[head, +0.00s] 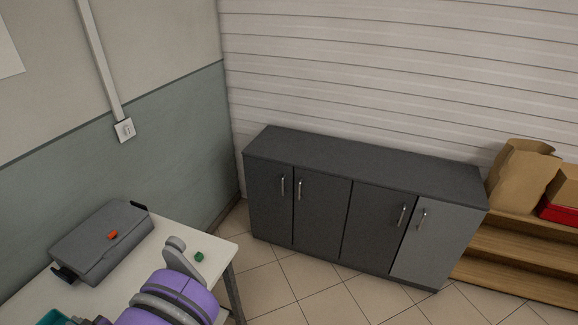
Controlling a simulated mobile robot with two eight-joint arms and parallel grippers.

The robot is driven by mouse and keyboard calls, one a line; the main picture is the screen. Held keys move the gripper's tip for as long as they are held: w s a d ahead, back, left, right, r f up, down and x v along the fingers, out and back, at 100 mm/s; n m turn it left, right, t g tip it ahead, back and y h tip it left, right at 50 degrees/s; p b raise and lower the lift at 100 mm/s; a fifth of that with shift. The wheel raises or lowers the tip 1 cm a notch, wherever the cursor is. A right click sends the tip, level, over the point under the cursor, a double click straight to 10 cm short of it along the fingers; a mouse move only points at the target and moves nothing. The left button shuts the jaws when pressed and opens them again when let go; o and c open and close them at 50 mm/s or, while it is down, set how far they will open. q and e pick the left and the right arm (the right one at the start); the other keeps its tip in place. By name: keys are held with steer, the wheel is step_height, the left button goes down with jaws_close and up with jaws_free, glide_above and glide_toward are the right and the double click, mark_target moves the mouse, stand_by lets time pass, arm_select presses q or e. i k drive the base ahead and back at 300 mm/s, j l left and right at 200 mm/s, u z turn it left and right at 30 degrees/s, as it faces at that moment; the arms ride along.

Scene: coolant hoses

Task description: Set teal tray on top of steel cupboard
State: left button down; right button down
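The steel cupboard (365,158) is a low, long dark grey unit against the slatted back wall, with several doors and upright handles. Its flat top is bare, and its rightmost door looks lighter. A small piece of something teal (52,317), possibly the teal tray, shows at the bottom left edge on the white table; most of it is cut off by the frame. A purple and grey rounded part at the bottom appears to be my own arm and covers part of the table. I see no gripper fingers.
The white table (219,243) holds a grey case (102,243) with an orange piece on it, and a small green object (199,257). Clear tiled floor (300,278) lies between table and cupboard. Wooden shelving (520,262) with paper bags (522,175) and a red box (557,213) stands right.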

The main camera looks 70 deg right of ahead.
mark_target(358, 165)
steer(key=z, duration=2.75)
steer(key=i+j+z, duration=0.1)
steer(key=i+z, duration=0.15)
steer(key=i, duration=0.5)
steer(key=i+j, duration=0.1)
steer(key=i, duration=0.45)
steer(key=i+j, duration=0.1)
steer(key=i, duration=0.45)
steer(key=i+j, duration=0.15)
steer(key=i, duration=0.35)
